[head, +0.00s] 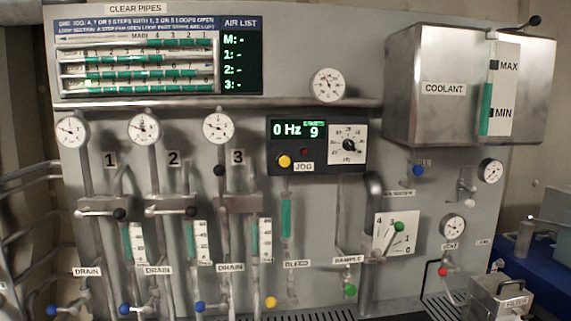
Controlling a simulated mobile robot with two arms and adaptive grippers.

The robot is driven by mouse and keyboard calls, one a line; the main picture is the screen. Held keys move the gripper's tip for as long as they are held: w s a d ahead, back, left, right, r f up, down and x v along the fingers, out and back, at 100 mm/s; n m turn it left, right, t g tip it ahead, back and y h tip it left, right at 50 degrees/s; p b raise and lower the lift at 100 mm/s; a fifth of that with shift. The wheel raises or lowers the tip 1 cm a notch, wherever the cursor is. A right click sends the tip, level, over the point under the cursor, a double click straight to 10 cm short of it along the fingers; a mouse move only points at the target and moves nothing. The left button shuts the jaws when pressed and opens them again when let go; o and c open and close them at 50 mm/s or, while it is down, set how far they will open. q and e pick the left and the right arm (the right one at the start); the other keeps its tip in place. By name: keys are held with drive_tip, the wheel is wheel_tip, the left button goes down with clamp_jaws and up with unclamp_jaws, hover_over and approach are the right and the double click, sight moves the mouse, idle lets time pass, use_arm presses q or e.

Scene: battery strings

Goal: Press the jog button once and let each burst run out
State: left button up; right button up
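The jog button (285,161) is a round yellow button at the lower left of the black control box, beside the JOG label (304,167). The box's green display (298,130) reads 0 Hz, with a 9 at its right. A small dark red lamp (304,151) sits under the display. A dial with a black knob (348,145) is at the box's right. The air list screen (239,62) shows dashes for M, 1, 2 and 3. Neither of my grippers is in view, and nothing covers the button.
A steel coolant tank (425,115) juts out at the upper right. Pipes, valves with coloured knobs and gauges (144,129) cover the panel. A green-knobbed lever (398,227) sticks out at the lower right. A metal box (497,299) stands at the bottom right.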

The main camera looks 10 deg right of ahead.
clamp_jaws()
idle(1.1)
